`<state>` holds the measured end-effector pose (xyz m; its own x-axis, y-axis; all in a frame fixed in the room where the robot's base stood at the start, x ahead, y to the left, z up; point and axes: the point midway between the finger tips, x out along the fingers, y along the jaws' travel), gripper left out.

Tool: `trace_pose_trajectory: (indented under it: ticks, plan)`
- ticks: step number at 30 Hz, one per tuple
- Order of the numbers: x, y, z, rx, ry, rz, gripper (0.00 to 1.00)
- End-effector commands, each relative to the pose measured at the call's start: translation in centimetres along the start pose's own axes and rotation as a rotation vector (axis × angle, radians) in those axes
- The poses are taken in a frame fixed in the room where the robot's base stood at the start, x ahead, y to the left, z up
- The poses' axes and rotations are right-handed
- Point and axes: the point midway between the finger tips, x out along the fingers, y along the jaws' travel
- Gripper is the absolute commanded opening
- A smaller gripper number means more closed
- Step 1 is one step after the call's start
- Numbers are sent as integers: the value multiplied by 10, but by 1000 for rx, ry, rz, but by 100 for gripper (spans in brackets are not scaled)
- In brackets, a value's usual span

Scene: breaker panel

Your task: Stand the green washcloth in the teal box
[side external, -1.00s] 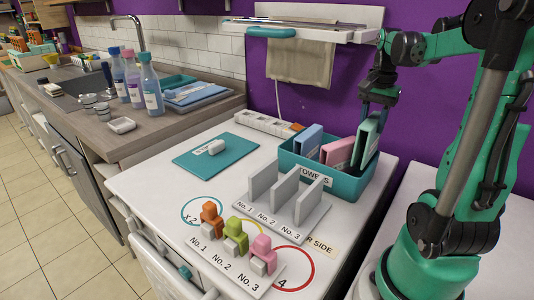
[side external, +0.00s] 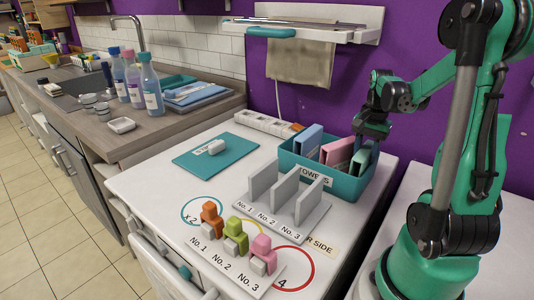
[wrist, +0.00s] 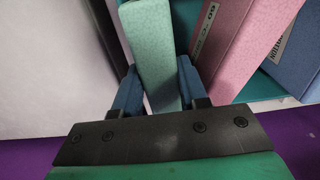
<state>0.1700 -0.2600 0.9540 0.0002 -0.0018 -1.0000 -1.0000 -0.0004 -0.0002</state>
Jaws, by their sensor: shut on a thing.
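The green washcloth (side external: 361,160) is a pale green, flat folded block standing in the right end of the teal box (side external: 346,188), its lower part hidden by the front wall. My gripper (side external: 369,148) is low over that end of the box. In the wrist view, the green washcloth (wrist: 152,45) runs upright between the two blue fingers of my gripper (wrist: 158,88), which are shut on it. I cannot tell whether its bottom touches the box floor.
A pink cloth (side external: 337,152) and a blue cloth (side external: 309,142) stand in the same box to the left. A grey divider rack (side external: 282,192) stands in front of the box. A hanging towel (side external: 300,63) and shelf are behind.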

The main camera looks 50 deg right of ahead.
Motion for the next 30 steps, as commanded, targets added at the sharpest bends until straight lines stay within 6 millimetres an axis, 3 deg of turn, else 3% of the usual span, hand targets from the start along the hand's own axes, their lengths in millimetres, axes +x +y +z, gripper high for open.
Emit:
trace_pose_trajectory:
  ticks: [1,2,3,17,30]
  plan:
    - [2,0,0,0,0,0,0]
    - [2,0,0,0,0,0,40]
    - [2,0,0,0,0,0,51]
    - [-8,0,0,0,0,0,51]
    - [-86,0,0,0,0,0,51]
